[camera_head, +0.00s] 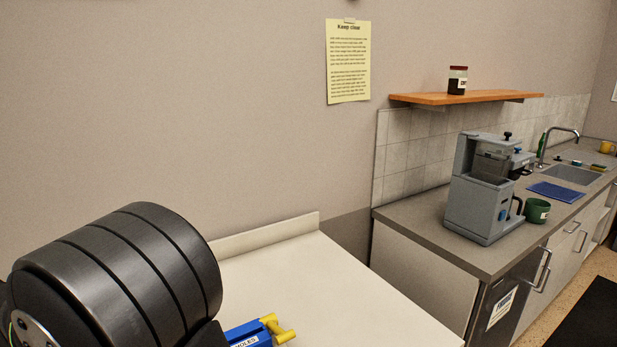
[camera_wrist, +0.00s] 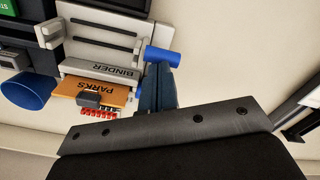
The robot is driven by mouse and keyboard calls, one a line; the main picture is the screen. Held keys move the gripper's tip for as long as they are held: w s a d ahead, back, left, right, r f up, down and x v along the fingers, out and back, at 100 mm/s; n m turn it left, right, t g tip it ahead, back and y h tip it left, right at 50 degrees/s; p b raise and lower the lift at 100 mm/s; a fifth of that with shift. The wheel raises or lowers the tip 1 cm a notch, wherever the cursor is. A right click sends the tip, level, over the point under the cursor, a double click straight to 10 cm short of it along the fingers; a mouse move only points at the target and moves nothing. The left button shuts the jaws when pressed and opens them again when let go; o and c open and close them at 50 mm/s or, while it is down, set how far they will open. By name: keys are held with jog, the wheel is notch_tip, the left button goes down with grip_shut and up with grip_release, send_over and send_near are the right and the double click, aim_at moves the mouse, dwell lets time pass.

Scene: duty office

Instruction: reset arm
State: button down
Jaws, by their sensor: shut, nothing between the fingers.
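My gripper (camera_wrist: 165,130) shows in the wrist view as a dark plate with screws across the lower part. It is shut with nothing held. In the head view my black arm link fills the lower left, and the gripper is out of sight there. The task names no object.
A blue box (camera_head: 250,335) lies beside my arm.

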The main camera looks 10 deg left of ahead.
jog(key=c, duration=0.8)
grip_release()
jog(key=o, duration=0.7)
jog(key=shift+m+t+y, duration=0.4)
jog(key=shift+m+y, duration=0.1)
jog(key=shift+m, duration=0.3)
jog(key=w+r, duration=0.1)
jog(key=w, duration=0.1)
jog(key=w+r, duration=0.2)
jog(key=shift+a, duration=0.15)
jog(key=shift+o, duration=0.5)
jog(key=w+d+r+m+t+y, duration=0.1)
jog(key=w+r+m, duration=0.3)
jog(key=w+r, duration=0.4)
jog(key=w+t+y, duration=0.1)
jog(key=w, duration=0.1)
jog(key=shift+w+d+r, duration=0.15)
jog(key=shift+w+r, duration=0.25)
jog(key=x, duration=0.9)
jog(key=shift+w+a+f, duration=0.2)
jog(key=shift+w+a, duration=0.05)
jog(key=shift+w, duration=0.1)
jog(key=v, duration=1)
jog(key=shift+s, duration=0.2)
jog(key=shift+d, duration=0.1)
